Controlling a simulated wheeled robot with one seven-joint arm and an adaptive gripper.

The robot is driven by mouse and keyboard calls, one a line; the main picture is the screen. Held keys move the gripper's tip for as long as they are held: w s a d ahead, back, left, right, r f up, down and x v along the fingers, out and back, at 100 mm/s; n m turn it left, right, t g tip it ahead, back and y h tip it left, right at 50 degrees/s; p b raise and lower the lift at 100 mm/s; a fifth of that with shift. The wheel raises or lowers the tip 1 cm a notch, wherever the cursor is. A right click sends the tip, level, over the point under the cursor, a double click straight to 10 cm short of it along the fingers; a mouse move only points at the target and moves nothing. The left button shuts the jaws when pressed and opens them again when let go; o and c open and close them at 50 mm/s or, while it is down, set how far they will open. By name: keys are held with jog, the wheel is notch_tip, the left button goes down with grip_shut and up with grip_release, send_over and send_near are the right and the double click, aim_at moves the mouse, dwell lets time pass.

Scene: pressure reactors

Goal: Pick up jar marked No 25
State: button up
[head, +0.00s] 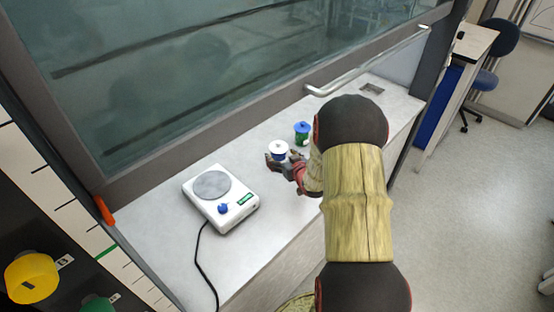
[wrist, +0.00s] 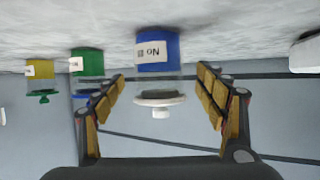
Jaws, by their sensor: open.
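A jar with a white lid and blue band (head: 279,152) stands on the bench in the head view. In the wrist view, which is upside down, this jar (wrist: 158,52) sits between the fingers. Its label reads "No", but I cannot read the number clearly. My gripper (head: 283,162) is open around it, and the fingers (wrist: 163,78) are apart from its sides. A green jar with a blue lid (head: 302,133) stands beyond it, also in the wrist view (wrist: 88,62). A yellow jar with a green lid (wrist: 40,70) is farther left there. Their numbers are not readable.
A white hotplate or scale (head: 221,198) with a round grey plate stands left of the jars, its black cable (head: 203,262) running off the front. The raised glass sash (head: 200,75) and its handle (head: 365,66) are above the bench (head: 165,240).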

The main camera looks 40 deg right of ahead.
jog(key=x, duration=0.2)
jog(key=b+x, duration=0.1)
jog(key=shift+w+f, duration=0.2)
jog(key=shift+f, duration=0.2)
jog(key=shift+c, duration=0.9)
jog(key=c, duration=1.3)
jog(key=shift+d+r, duration=0.1)
jog(key=shift+r, duration=0.1)
